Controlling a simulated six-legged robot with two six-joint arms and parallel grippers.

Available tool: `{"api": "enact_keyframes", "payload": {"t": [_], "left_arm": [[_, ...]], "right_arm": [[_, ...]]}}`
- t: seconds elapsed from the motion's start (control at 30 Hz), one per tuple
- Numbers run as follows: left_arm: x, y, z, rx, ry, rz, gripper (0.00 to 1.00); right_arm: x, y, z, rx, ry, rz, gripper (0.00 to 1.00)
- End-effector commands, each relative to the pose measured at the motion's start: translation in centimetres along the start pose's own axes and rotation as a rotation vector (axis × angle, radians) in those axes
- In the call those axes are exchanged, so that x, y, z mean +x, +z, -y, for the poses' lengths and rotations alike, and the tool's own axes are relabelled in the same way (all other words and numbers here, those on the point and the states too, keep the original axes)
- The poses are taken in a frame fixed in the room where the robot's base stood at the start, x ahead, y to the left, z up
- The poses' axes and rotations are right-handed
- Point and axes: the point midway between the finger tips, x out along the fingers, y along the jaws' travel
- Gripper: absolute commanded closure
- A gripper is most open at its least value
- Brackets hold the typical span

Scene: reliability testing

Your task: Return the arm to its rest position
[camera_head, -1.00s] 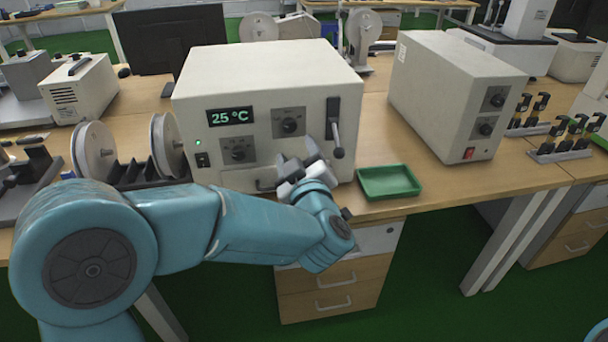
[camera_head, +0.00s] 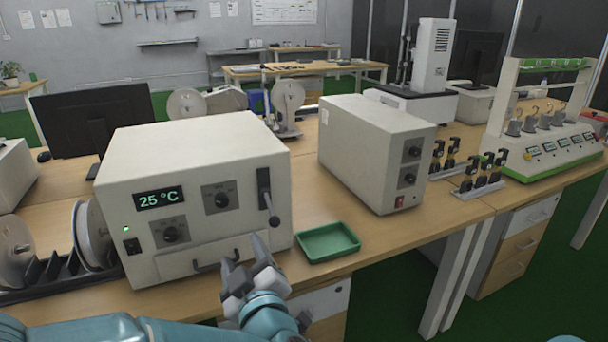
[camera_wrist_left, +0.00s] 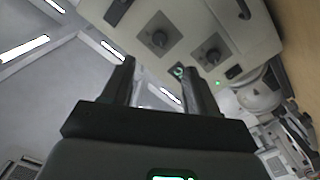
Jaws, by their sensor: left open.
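My left arm (camera_head: 130,330) comes in low from the left of the head view. My left gripper (camera_head: 244,258) is open and empty, in front of the lower right part of the white oven (camera_head: 190,145). The oven's display reads 25 °C. Its drawer handle (camera_head: 215,264) is just left of the fingers, and I cannot tell whether they touch it. The left wrist view shows the two fingers (camera_wrist_left: 157,72) apart with nothing between them, and the oven's knobs (camera_wrist_left: 157,38) beyond. My right gripper is not in view.
A green tray (camera_head: 328,241) lies right of the gripper, near the table's front edge. A second white box (camera_head: 375,150) stands behind it. Spools (camera_head: 92,235) are at the oven's left.

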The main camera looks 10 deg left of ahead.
Motion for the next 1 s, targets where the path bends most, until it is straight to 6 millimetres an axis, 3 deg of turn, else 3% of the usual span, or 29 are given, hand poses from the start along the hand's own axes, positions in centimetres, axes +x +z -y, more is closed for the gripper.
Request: {"api": "enact_keyframes", "payload": {"t": [0.07,0.17,0.27,0.4,0.5,0.7,0.87,0.9,1.0], "left_arm": [[0.9,3.3,1.2,0.059,0.022,0.078,0.41],[1.9,9.8,3.9,0.164,0.067,0.263,0.41],[1.2,17.1,8.3,0.266,0.095,0.506,0.41],[-2.7,25.4,15.6,0.367,0.097,0.861,0.41],[-6.7,29.1,20.1,0.407,0.087,1.09,0.41],[-14.9,32.5,26.8,0.437,0.06,1.46,0.41],[-21.4,33.0,30.6,0.436,0.044,1.721,0.41],[-21.4,31.2,29.4,0.438,0.049,1.723,0.41],[-21.2,28.8,27.6,0.44,0.051,1.715,0.41]], "right_arm": [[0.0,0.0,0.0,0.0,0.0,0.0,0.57],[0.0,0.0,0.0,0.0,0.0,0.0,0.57],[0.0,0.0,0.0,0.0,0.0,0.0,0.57],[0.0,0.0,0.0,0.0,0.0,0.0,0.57],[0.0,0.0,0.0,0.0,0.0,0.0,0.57],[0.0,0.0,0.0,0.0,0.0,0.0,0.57],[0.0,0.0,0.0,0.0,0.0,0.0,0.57],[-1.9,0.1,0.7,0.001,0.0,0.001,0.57],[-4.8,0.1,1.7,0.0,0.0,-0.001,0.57]]}}
